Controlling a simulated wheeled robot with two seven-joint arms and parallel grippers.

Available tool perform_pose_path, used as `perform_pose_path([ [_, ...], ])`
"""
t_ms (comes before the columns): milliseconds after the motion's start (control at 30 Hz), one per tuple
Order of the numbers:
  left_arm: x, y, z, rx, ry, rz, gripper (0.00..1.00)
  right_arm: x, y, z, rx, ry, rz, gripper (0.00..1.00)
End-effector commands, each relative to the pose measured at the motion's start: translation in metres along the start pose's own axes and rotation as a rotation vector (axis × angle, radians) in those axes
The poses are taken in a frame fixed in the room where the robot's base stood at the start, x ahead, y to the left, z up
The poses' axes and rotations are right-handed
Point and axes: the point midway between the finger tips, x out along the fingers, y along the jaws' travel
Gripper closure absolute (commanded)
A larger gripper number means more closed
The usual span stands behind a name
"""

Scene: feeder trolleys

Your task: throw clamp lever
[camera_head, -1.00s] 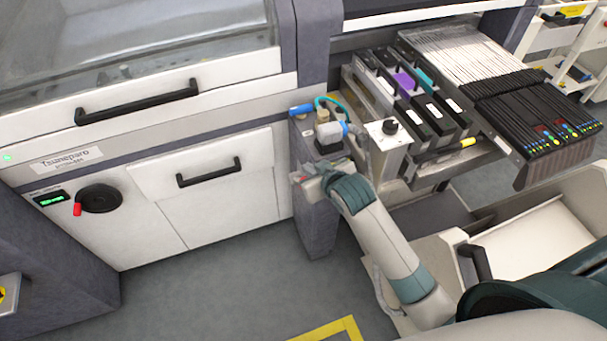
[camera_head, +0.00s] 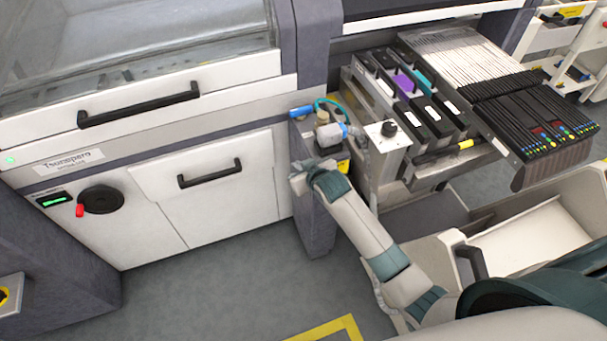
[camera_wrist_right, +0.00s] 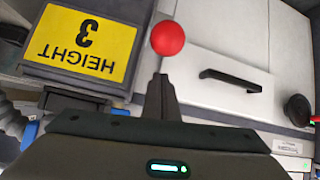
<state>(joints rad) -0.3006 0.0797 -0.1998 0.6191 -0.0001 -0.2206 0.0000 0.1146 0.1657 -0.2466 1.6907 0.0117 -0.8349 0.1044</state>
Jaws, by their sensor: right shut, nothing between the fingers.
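A red ball knob (camera_wrist_right: 168,38) shows in the right wrist view, just beyond the fingertips; a short thin stem shows below it. I take it for the clamp lever's knob. My right gripper (camera_wrist_right: 160,82) is shut and empty, its dark fingers together just below the knob in the picture. I cannot tell whether they touch the lever. In the head view my right wrist is at the narrow grey post (camera_head: 316,228) beside the trolley; its fingertips and the knob are not clear there. My left gripper is not in view.
A yellow "HEIGHT 3" label (camera_wrist_right: 80,48) on a dark block is close left of the fingers in the wrist view. Blue pneumatic fittings (camera_head: 301,112) and the feeder trolley (camera_head: 392,150) stand close by. White cabinet doors (camera_head: 215,190) are to the left, with clear floor before them.

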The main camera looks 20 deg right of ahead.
Motion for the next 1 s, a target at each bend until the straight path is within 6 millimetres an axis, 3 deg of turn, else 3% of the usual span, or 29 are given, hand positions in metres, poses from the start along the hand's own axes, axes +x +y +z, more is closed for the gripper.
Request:
perform_pose_path([
  [300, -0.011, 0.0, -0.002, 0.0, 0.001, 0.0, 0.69, -0.011, 0.0, 0.026, -0.001, -0.002, 0.0, 1.0],
  [1000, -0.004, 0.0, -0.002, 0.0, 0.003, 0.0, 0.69, -0.011, -0.001, 0.034, -0.001, 0.021, 0.003, 1.0],
])
